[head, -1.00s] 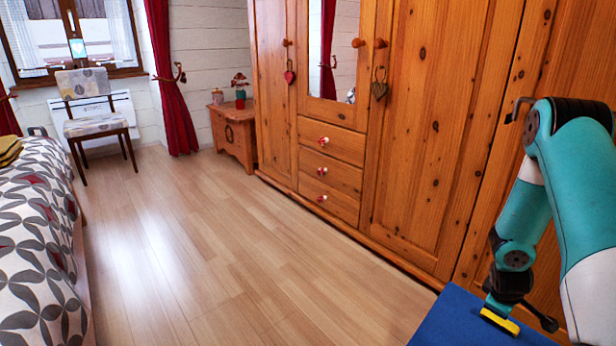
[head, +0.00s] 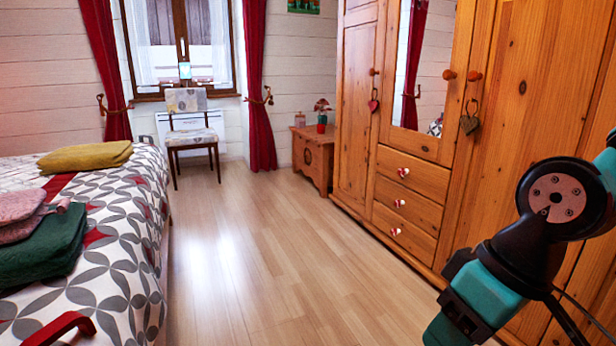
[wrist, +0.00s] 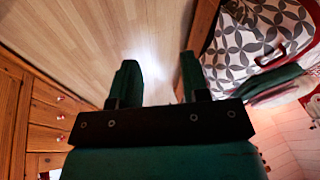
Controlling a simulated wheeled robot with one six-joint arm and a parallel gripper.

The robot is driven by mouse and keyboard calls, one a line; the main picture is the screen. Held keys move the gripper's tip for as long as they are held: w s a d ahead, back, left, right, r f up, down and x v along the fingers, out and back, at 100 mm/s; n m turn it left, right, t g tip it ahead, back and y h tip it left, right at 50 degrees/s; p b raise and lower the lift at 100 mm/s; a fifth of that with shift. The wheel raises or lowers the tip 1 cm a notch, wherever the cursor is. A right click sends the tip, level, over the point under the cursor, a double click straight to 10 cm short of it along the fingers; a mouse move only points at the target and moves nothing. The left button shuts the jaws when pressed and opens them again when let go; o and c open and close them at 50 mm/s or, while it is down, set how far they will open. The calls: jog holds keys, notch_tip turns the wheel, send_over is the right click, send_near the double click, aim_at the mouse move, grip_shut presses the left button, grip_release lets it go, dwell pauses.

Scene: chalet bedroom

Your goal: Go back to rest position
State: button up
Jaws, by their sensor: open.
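My gripper shows in the wrist view (wrist: 158,64) with its two dark green fingers apart and nothing between them. Bare wood floor lies beyond the fingers. In the head view, the end of my arm is at the lower right, in front of the wardrobe. I cannot make out both fingertips there.
The wooden wardrobe (head: 510,130) stands along the right. The bed (head: 110,270) fills the left, with a yellow towel (head: 87,156) and dark green towel (head: 45,245) on it. A chair (head: 191,137) and small chest (head: 312,160) are at the back. The floor (head: 250,250) between is clear.

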jog(key=s+a+r+n+g+p, duration=0.1)
jog(key=s+a+r, duration=0.15)
jog(key=s, duration=0.35)
notch_tip(320, 180, up, 35)
jog(key=p, duration=3.5)
jog(key=shift+w+d+r, duration=0.15)
jog(key=shift+w+d, duration=0.2)
jog(key=shift+d, duration=0.1)
